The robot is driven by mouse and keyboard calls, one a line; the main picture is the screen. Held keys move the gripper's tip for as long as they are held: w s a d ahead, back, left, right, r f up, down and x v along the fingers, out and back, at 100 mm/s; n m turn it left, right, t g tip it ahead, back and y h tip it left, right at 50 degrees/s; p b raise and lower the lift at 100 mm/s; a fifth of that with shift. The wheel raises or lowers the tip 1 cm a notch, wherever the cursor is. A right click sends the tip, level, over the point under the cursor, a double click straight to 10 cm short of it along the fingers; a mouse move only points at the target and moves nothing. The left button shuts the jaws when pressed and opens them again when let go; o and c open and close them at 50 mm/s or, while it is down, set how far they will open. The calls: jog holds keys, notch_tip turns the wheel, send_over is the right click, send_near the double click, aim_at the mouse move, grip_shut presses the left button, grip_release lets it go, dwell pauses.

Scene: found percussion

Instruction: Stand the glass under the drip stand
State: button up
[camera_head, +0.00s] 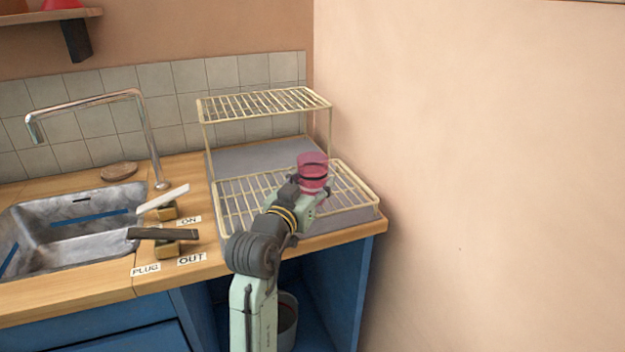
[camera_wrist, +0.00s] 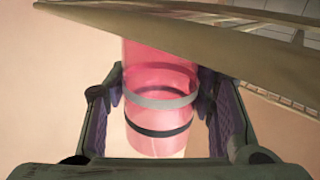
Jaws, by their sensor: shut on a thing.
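The glass (camera_head: 312,167) is pink and see-through with dark bands. My gripper (camera_head: 312,194) is shut on it and holds it in front of the two-level cream wire rack (camera_head: 197,101). In the wrist view the glass (camera_wrist: 158,85) sits between both fingers of my gripper (camera_wrist: 160,110), with a grey band and a black band around it. The glass overlaps the rack's lower level in the head view; I cannot tell whether it touches it. I see nothing that is plainly a drip stand apart from this rack.
A steel sink (camera_head: 75,262) with a tap (camera_head: 150,135) is at left. Light (camera_head: 163,198) and dark (camera_head: 162,234) levers stand beside it, near ON, OUT and PLUG labels. A bare wall (camera_head: 470,180) bounds the right. A bucket (camera_head: 288,318) is below the counter.

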jog(key=shift+f+b, duration=0.2)
jog(key=shift+b, duration=0.1)
jog(key=o, duration=1.5)
jog(key=shift+r, duration=0.1)
jog(key=shift+c, duration=0.2)
jog(key=shift+r+p, duration=0.25)
jog(key=shift+p, duration=0.1)
jog(key=b+v, duration=0.3)
jog(key=v, duration=0.9)
jog(key=shift+b, duration=0.4)
jog(key=shift+a, duration=0.1)
